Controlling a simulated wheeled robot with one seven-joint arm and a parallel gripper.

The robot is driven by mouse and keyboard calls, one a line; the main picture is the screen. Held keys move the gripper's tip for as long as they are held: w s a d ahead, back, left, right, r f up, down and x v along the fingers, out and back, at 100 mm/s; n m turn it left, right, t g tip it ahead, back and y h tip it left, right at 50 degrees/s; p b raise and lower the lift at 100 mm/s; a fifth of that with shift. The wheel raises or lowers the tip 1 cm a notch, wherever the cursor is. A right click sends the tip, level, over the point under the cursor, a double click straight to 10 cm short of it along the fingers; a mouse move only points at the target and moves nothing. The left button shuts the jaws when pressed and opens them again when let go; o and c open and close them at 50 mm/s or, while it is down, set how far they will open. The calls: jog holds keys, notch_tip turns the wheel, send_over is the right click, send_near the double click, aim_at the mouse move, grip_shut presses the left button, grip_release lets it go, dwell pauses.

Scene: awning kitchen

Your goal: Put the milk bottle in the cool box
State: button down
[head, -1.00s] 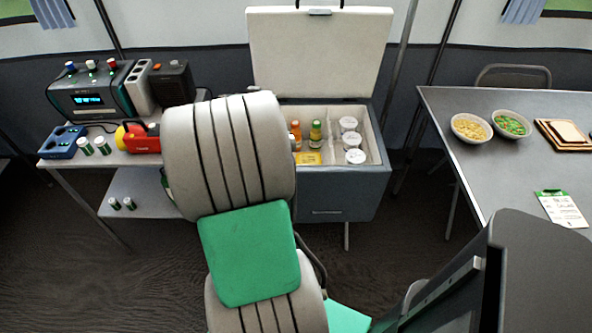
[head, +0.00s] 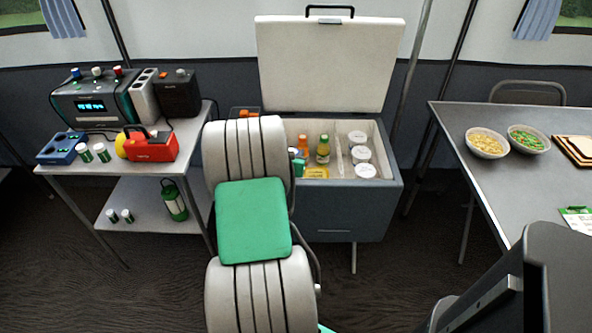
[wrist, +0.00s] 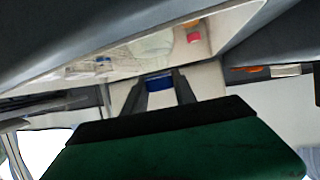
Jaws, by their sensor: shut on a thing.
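The cool box (head: 335,215) stands open in the head view, its white lid (head: 330,65) raised at the back. My gripper (wrist: 158,80) shows only in the wrist view; my arm hides it in the head view. It is shut on a white thing with a blue top, which looks like the milk bottle (wrist: 160,99). The bottle's body is largely hidden by the gripper. The cool box interior also shows in the wrist view (wrist: 125,52), close to the fingertips. I cannot tell whether the bottle is inside the rim.
In the cool box are an orange bottle (head: 303,145), a green-labelled bottle (head: 323,150), a yellow pack (head: 316,173) and white-lidded tubs (head: 361,154). A side table (head: 85,182) with a red box (head: 152,146) stands left. A table with bowls (head: 487,142) stands right.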

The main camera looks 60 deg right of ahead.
notch_tip(320, 180, down, 4)
jog(key=shift+f+b, duration=0.1)
jog(key=shift+b, duration=0.25)
jog(key=shift+f+b, duration=0.4)
jog(key=shift+b, duration=0.1)
jog(key=shift+f, duration=0.2)
